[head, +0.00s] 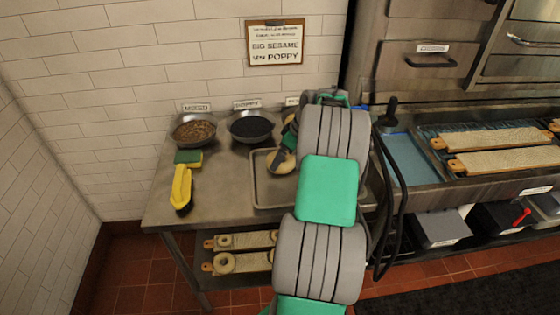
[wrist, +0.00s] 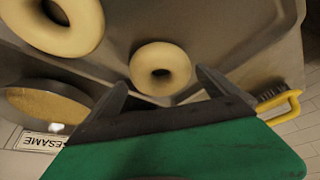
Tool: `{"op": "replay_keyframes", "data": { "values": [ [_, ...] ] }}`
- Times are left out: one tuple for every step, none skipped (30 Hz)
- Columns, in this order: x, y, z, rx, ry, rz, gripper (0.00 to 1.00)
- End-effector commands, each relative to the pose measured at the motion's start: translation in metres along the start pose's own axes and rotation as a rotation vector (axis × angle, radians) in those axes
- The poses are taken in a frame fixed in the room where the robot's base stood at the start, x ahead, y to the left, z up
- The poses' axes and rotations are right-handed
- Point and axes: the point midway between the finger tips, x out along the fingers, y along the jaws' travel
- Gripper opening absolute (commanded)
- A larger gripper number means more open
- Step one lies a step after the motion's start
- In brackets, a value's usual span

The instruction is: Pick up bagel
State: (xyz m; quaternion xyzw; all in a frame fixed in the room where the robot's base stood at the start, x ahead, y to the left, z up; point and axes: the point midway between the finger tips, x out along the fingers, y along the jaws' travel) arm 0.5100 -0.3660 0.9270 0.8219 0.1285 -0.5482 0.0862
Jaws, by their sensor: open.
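A pale bagel (wrist: 160,68) lies in the metal tray, between and just beyond the tips of my gripper (wrist: 160,82) in the wrist view. My gripper is open with nothing between its fingers. A second bagel (wrist: 55,25) shows at the upper left of the wrist view. In the head view one bagel (head: 283,164) shows in the tray (head: 262,190) beside my gripper's finger. My arm hides the right part of the tray there.
Bowls marked mixed (head: 194,130) and poppy (head: 250,127) stand along the back wall. A sesame bowl (wrist: 45,105) is by the tray. A yellow-handled brush (head: 182,188) lies left of the tray. Bagel boards (head: 240,261) sit on the lower shelf.

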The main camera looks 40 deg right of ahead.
Motion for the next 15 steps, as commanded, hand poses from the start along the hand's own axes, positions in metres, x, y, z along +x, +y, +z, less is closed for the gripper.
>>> {"op": "replay_keyframes", "data": {
  "values": [
    [0.008, -0.003, 0.0, 0.0, -0.003, -0.006, 0.99],
    [0.014, -0.002, 0.0, 0.0, -0.002, -0.005, 0.99],
    [0.02, -0.002, 0.0, 0.0, -0.002, -0.004, 0.99],
    [0.023, -0.002, 0.0, 0.0, -0.002, -0.003, 0.99],
    [0.025, -0.001, 0.0, 0.001, -0.001, -0.002, 0.99],
    [0.028, -0.001, 0.0, 0.001, -0.001, 0.0, 0.99],
    [0.028, -0.001, 0.0, 0.001, -0.001, 0.0, 0.99],
    [0.028, -0.001, 0.0, 0.001, -0.001, 0.001, 0.99],
    [0.028, -0.001, 0.0, 0.001, -0.001, 0.001, 0.99],
    [0.028, -0.001, 0.0, 0.001, -0.001, 0.001, 0.99],
    [0.029, -0.001, 0.0, 0.001, -0.001, 0.001, 0.99],
    [0.029, -0.001, 0.0, 0.001, -0.001, 0.0, 0.98],
    [0.028, -0.001, 0.0, 0.001, -0.001, 0.0, 0.96],
    [0.028, -0.001, 0.0, 0.001, -0.001, 0.0, 0.93],
    [0.028, -0.001, 0.0, 0.001, -0.001, 0.0, 0.9]
  ]
}}
